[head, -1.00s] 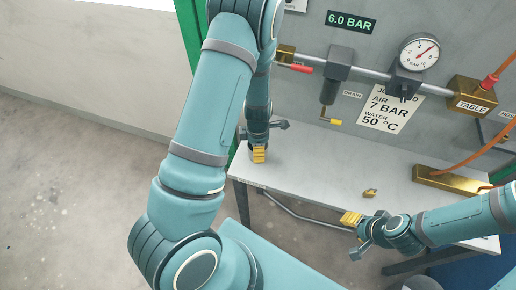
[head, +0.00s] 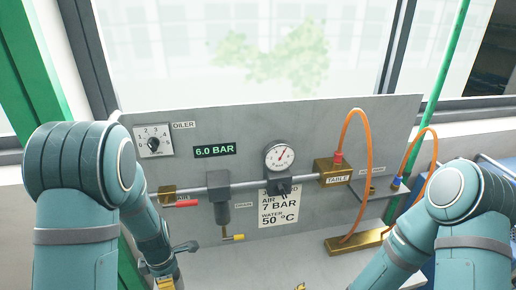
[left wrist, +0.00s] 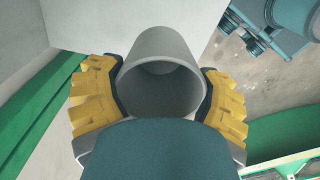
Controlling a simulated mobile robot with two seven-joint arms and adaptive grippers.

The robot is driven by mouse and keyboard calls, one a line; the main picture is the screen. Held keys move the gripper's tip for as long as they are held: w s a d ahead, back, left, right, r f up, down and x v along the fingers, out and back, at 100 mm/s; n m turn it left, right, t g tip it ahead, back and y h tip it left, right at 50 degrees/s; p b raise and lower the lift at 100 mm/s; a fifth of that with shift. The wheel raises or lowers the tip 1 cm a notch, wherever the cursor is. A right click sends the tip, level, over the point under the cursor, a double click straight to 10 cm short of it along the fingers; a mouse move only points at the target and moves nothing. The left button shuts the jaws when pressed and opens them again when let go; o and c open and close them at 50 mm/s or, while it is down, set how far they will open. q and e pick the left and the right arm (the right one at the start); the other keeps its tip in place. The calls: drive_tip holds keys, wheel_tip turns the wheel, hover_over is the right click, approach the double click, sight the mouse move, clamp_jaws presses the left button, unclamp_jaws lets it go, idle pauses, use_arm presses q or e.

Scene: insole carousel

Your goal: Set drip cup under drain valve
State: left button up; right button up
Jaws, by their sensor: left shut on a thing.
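The drain valve (head: 233,238) has a yellow lever and hangs below the dark grey filter bowl (head: 221,212) on the panel, beside a DRAIN label. My left gripper (head: 166,284) shows at the bottom edge of the head view, left of and lower in the picture than the valve. In the left wrist view its yellow fingers (left wrist: 163,92) are shut on the grey round drip cup (left wrist: 164,42), one on each side. The cup's open mouth shows. In the head view I cannot make out the cup.
The grey panel (head: 330,115) stands upright behind the table (head: 335,268). A red-handled valve (head: 185,204), a gauge (head: 280,157) and a brass TABLE block (head: 335,172) line the pipe. Orange hoses run to a brass bar (head: 355,242).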

use_arm(q)
drive_tip(key=d+f+m+b, duration=0.2)
drive_tip(key=d+m+b, duration=0.3)
drive_tip(key=m, duration=1.7)
drive_tip(key=d, duration=0.3)
drive_tip(key=shift+s+d+f, duration=0.1)
